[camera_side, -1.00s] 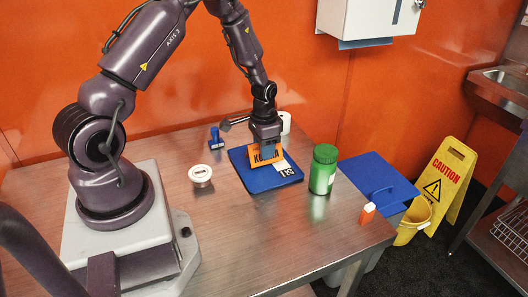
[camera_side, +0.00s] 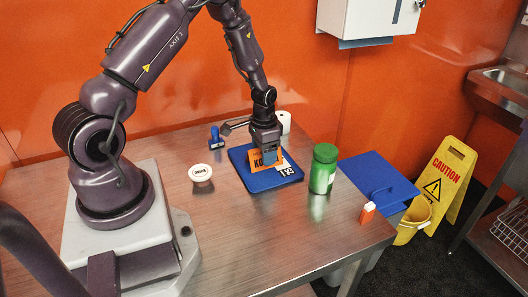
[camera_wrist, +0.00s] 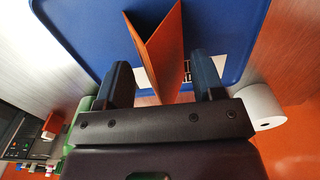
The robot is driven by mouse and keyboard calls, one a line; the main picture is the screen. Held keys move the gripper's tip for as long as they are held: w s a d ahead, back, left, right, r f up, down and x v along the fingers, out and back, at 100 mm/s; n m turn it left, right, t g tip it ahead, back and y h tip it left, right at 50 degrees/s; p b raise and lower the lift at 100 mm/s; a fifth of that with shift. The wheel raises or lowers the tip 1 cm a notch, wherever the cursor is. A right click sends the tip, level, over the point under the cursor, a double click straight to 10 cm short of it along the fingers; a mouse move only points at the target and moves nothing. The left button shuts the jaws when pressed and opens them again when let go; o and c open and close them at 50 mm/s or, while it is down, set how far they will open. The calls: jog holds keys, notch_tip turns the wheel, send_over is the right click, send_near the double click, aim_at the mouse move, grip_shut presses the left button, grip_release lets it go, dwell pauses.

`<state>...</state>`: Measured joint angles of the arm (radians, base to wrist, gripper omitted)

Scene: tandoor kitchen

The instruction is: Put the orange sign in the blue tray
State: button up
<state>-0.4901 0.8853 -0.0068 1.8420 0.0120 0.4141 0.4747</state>
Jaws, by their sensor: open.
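The orange sign (camera_side: 257,161), a folded tent card with dark lettering, stands in the blue tray (camera_side: 240,154). In the wrist view the sign (camera_wrist: 150,45) rises between my two fingers, with a gap on each side of it. The tray (camera_wrist: 85,35) spreads beneath it there. My gripper (camera_side: 270,157) is open and low over the tray, its fingers on either side of the sign; the wrist view also shows my gripper (camera_wrist: 163,85). A white card with black marks (camera_side: 286,170) lies in the tray beside the sign and is partly hidden.
A green-lidded jar (camera_side: 323,170) stands right of the tray. A white round tub (camera_side: 201,172) is left of it. A blue stamp-like item (camera_side: 216,138) and a white roll (camera_side: 284,122) are behind. A small orange-and-white bottle (camera_side: 367,213) stands near the table's right edge. The front table is clear.

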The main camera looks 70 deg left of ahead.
notch_tip(320, 180, up, 12)
jog(key=shift+f, duration=0.25)
jog(key=s+d+r+t, duration=0.1)
jog(key=d+r, duration=0.5)
jog(key=r, duration=0.4)
jog(key=s+d+r+t, duration=0.4)
jog(key=s+d+r, duration=0.7)
jog(key=s, duration=0.3)
jog(key=shift+s+d+t, duration=0.2)
jog(key=shift+d+t, duration=0.1)
jog(key=shift+d, duration=0.4)
